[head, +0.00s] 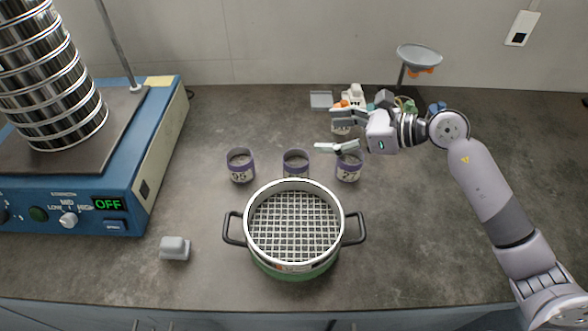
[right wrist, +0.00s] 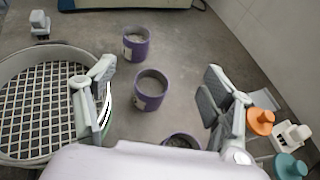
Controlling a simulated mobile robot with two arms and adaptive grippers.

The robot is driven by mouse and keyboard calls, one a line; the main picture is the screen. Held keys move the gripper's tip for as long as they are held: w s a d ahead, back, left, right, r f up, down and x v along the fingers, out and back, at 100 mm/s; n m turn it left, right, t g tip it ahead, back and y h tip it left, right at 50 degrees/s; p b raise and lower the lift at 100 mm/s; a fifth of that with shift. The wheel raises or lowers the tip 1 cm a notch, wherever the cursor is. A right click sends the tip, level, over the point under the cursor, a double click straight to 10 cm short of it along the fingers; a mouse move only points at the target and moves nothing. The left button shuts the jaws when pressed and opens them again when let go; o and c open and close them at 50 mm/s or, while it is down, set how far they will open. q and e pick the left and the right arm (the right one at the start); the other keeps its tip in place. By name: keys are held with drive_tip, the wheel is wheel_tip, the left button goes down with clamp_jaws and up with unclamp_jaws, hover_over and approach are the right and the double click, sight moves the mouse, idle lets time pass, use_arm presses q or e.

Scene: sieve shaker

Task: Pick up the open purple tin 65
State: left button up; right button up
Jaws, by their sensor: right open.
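Three open purple tins with grey contents stand in a row behind the sieve. The left tin (head: 240,165) has a label that looks like 95, and the right tin (head: 348,167) reads 27. The middle tin (head: 295,162) has its label hidden behind the sieve rim, so I cannot read 65 anywhere. In the right wrist view the middle tin (right wrist: 150,91) appears between the fingers, the left tin (right wrist: 135,43) beyond it, and the right tin (right wrist: 182,141) is partly cut off by my wrist. My right gripper (head: 334,131) is open and empty, behind and above the right tin.
A green-based sieve with two handles (head: 248,236) stands in front of the tins. A blue shaker (head: 165,130) with a sieve stack (head: 45,75) is at left. A grey block (head: 174,248) lies at front left. Small coloured items and a funnel stand (head: 420,57) are behind.

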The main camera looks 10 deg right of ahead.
drive_tip(key=f, duration=0.1)
approach(286, 157)
drive_tip(key=p+x, duration=0.1)
drive_tip(key=x, duration=0.4)
drive_tip(key=shift+w+a+f+p, duration=0.1)
drive_tip(key=shift+a+f+p, duration=0.15)
drive_tip(key=shift+p, duration=0.1)
use_arm(q)
drive_tip(key=shift+w+r, duration=0.45)
drive_tip(key=shift+r, duration=0.1)
use_arm(e)
drive_tip(key=shift+d, duration=0.1)
drive_tip(key=shift+c, duration=0.2)
drive_tip(key=c, duration=1.4)
drive_tip(key=shift+r, duration=0.15)
